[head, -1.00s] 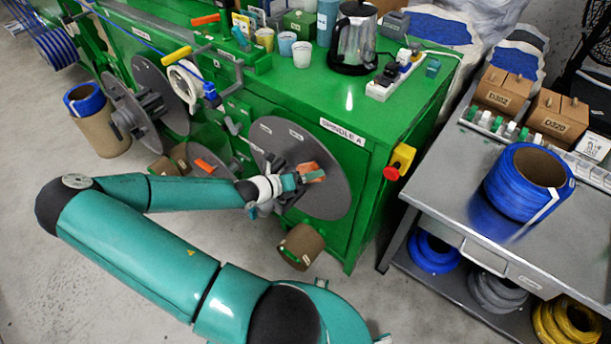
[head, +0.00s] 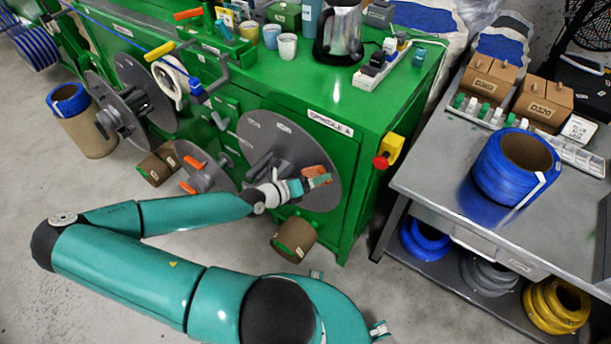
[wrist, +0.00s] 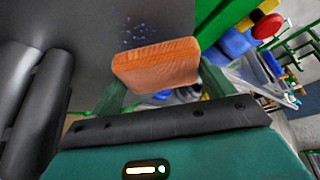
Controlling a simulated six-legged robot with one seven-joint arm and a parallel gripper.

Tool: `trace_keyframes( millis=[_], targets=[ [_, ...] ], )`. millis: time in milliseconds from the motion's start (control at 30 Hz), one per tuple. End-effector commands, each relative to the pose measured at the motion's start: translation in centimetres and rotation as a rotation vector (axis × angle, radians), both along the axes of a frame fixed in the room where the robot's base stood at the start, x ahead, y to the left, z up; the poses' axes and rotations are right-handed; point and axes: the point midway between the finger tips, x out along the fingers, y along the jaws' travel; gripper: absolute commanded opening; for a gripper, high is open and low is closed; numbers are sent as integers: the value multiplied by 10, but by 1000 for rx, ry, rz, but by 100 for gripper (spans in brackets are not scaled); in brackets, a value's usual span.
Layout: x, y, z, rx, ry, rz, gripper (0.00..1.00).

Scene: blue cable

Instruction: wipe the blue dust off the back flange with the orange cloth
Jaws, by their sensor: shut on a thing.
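The back flange is the large grey disc (head: 262,128) on the front of the green machine, labelled SPINDLE A. It also fills the upper part of the wrist view (wrist: 110,22). My gripper (head: 308,184) is in front of the flange's lower right part, shut on the folded orange cloth (wrist: 156,64). The cloth also shows in the head view (head: 317,172). Blue dust (wrist: 138,30) speckles the flange just beyond the cloth's upper left edge in the wrist view. I cannot tell whether the cloth touches the flange.
The spindle's dark grey hub (head: 262,165) stands out left of my gripper. A cardboard spool (head: 295,238) lies on the floor below. A red and yellow stop button (head: 388,152) is on the machine's right corner. A metal table (head: 440,165) stands to the right.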

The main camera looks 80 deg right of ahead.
Motion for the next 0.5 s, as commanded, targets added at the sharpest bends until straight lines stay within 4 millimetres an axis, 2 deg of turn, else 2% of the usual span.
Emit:
trace_keyframes(
  millis=[233,500],
  targets=[
    [-8,5,-1,2,-3,0,44],
    [4,2,1,-3,2,-1,44]
  ],
)
